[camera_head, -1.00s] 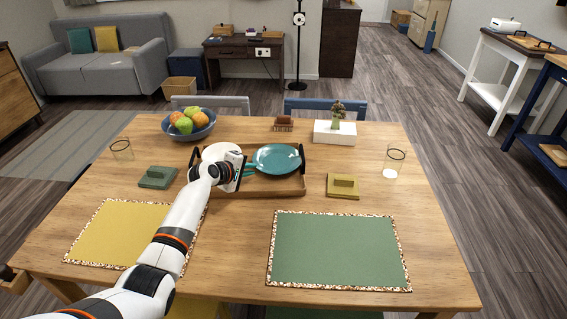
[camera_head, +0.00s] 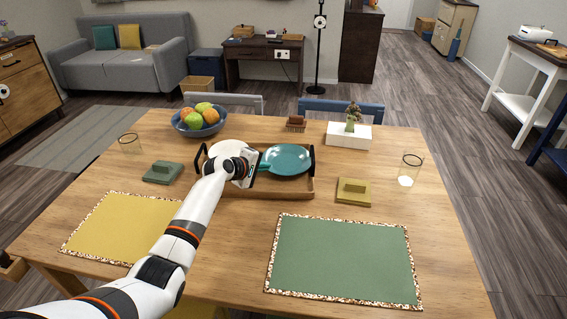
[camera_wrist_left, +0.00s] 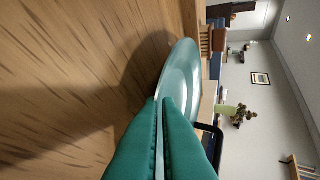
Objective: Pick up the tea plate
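The teal tea plate (camera_head: 287,158) is over the right part of a wooden tray (camera_head: 290,190) on the table. My left gripper (camera_head: 260,166) reaches in from the left to the plate's near left rim. In the left wrist view, the teal fingers (camera_wrist_left: 163,102) are close together at the rim of the plate (camera_wrist_left: 182,75), with the rim between their tips. A dark shadow lies on the wood beside the plate. My wrist hides the left part of the tray. My right gripper is not in view.
A fruit bowl (camera_head: 184,127) stands behind on the left. A white box with a plant (camera_head: 349,140) is behind on the right. Glasses stand at both sides (camera_head: 408,168). Green and yellow placemats (camera_head: 342,258) lie flat in front.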

